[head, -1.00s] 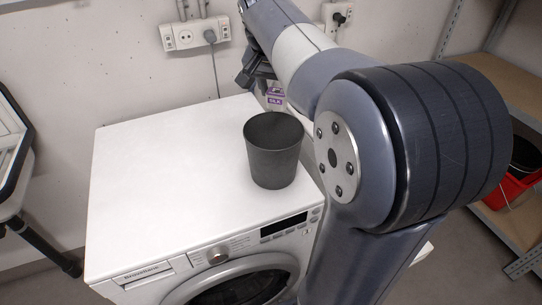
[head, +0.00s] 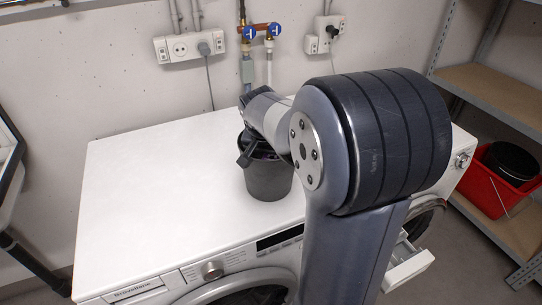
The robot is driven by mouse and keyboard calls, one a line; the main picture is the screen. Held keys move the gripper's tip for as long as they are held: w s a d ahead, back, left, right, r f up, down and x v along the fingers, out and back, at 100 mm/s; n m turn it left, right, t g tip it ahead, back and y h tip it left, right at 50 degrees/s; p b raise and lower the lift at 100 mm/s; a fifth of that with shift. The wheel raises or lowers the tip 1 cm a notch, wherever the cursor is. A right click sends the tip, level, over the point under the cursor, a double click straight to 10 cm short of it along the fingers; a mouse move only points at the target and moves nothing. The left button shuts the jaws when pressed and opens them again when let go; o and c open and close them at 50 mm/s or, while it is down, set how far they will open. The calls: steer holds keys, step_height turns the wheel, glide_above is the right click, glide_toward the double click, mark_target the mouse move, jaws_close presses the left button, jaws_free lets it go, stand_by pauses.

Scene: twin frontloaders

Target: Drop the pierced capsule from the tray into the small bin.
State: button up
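The small bin (head: 268,184), a dark grey tapered cup, stands upright on the white top of the left washing machine (head: 150,190). The gripper and wrist cover most of the opening. A dark purplish patch shows by the fingers, too small to identify. I cannot make out a pierced capsule or a tray for it. Whether the fingers are open or shut is unclear.
My arm hides much of the right machine, whose detergent drawer (head: 408,268) is pulled out. Blue-handled taps (head: 259,32) and sockets (head: 190,46) are on the wall. A red bucket (head: 492,190) sits on the right shelf. The left machine top is clear left of the bin.

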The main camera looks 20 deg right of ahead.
steer(key=shift+f+b, duration=0.5)
steer(key=shift+f, duration=0.15)
steer(key=o, duration=0.7)
steer(key=shift+o, duration=0.2)
steer(key=shift+r, duration=0.1)
steer(key=shift+r+p, duration=0.55)
steer(key=p+v, duration=0.1)
steer(key=v, duration=1.1)
